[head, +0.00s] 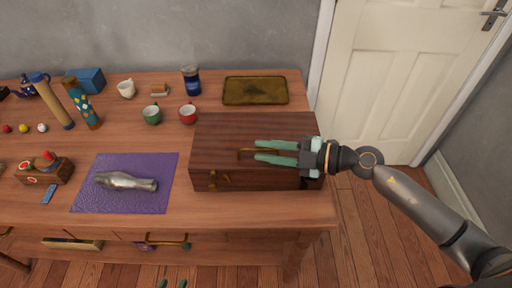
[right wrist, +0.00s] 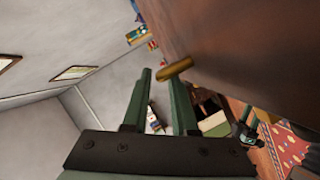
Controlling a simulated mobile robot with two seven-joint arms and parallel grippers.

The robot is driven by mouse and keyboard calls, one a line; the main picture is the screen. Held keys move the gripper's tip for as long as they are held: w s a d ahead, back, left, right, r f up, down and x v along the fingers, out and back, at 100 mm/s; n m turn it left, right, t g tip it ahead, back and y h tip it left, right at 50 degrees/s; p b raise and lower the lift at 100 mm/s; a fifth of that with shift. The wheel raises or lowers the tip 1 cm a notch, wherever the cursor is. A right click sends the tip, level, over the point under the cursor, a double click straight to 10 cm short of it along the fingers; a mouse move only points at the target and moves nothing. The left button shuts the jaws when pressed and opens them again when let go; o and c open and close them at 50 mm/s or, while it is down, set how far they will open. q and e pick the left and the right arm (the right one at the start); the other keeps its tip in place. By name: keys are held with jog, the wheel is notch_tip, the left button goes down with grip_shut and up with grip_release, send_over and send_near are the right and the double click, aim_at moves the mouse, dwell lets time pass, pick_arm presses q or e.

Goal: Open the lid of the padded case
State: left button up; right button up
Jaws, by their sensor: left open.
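The case (head: 222,133) is a dark reddish-brown wooden box at the table's right front, with its lid down. A brass fitting is on the front face at the left. No padding shows. In the right wrist view the handle lies near the right fingertip; contact cannot be told. My left gripper (head: 173,284) shows only its two separated fingertips at the bottom edge.
Left of the case is a purple mat (head: 88,198) with a metal vessel (head: 127,181). Behind it are a red cup (head: 188,113), a green cup (head: 152,115), a blue jar (head: 191,80) and a brown tray (head: 256,91). A white door (head: 400,70) is at the right.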

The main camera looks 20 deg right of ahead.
jog(key=shift+x, duration=1.4)
jog(key=shift+c, duration=0.2)
grip_shut()
